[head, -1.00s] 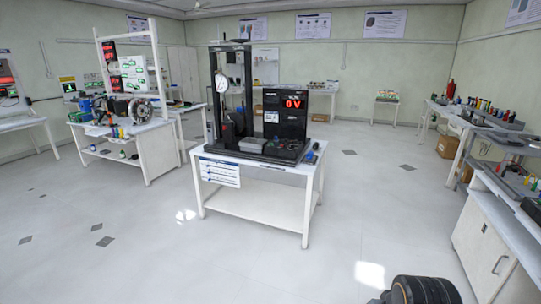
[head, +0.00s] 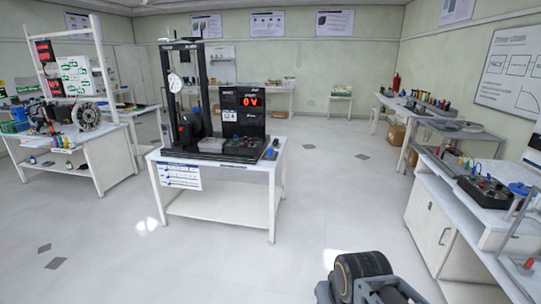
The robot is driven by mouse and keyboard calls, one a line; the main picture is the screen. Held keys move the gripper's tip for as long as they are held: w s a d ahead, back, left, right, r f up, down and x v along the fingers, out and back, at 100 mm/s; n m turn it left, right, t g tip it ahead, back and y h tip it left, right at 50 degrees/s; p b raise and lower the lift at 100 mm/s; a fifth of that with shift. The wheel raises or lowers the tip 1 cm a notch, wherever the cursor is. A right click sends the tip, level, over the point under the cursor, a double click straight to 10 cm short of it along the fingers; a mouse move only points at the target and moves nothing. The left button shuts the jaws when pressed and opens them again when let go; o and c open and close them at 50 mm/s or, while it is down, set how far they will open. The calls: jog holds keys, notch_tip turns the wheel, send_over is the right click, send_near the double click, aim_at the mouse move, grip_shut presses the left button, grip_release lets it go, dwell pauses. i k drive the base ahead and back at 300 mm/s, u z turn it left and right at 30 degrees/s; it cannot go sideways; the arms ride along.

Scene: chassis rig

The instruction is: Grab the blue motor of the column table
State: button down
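The column table (head: 222,166) is a white table in the middle of the room, carrying a black rig (head: 205,100) with two upright posts and a red "0 V" display. A small blue object (head: 270,154) lies at the table's right end, beside the rig's black base. It is the only blue part I can make out there, too small to tell surely as the motor. Part of my arm shows at the bottom right, well short of the table. My gripper's fingers do not show.
Clear floor (head: 310,205) lies around the column table. A white bench (head: 85,160) with a wheel stands to the left. A cabinet bench (head: 432,215) with a black device (head: 487,190) and other gear runs along the right. Another bench (head: 400,108) stands behind it.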

aim_at(269, 153)
jog(key=u, duration=0.45)
jog(key=i, duration=2.5)
jog(key=u, duration=4.15)
jog(key=k, duration=2.95)
jog(key=z, duration=0.2)
